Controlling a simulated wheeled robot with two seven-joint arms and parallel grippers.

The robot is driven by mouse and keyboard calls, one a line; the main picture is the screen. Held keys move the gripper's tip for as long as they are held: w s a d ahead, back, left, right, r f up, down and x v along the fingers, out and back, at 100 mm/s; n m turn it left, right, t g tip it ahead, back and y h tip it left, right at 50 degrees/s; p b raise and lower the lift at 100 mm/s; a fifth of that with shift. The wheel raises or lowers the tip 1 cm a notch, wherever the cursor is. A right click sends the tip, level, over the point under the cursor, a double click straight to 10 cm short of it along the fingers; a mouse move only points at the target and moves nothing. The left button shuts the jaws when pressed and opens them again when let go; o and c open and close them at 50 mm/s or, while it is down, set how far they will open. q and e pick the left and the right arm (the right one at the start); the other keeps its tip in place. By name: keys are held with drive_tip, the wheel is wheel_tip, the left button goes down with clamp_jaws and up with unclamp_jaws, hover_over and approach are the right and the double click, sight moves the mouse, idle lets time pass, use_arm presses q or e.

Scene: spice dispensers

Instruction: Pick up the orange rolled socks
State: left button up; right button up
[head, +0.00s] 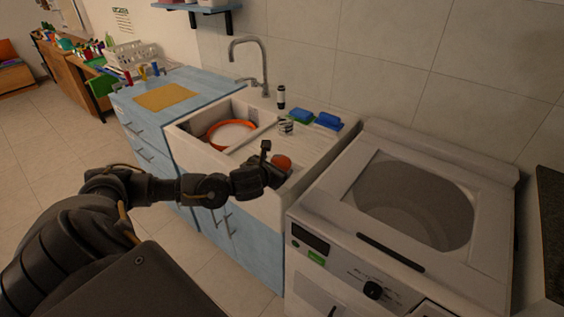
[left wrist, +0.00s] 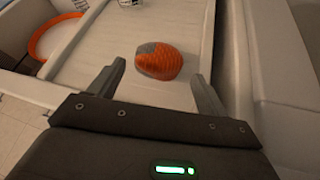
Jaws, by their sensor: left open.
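The orange rolled socks (left wrist: 160,61), with a grey patch, lie on the white drainboard beside the sink basin. In the head view the socks (head: 282,161) show just past my left gripper (head: 266,166), partly hidden by it. In the left wrist view my left gripper (left wrist: 156,84) is open, with one finger on each side and the socks a little ahead, between and beyond the fingertips. Nothing is held. My right gripper is not in view.
The sink basin (head: 196,119) holds an orange-rimmed plate (head: 232,133). A small can (head: 286,127) and blue sponges (head: 327,120) are behind the socks. An open top-loading washer (head: 338,214) stands close on the right. A tall faucet (head: 264,62) rises behind.

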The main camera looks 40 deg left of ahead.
sight(280, 164)
use_arm(q)
drive_tip(key=shift+w+a, duration=0.1)
drive_tip(key=shift+w, duration=0.05)
drive_tip(key=p+x, duration=0.2)
drive_tip(key=x, duration=0.2)
drive_tip(key=shift+w+f, duration=0.3)
drive_tip(key=shift+f, duration=0.05)
drive_tip(key=shift+c, duration=0.5)
drive_tip(key=c, duration=0.7)
drive_tip(key=shift+o, duration=0.2)
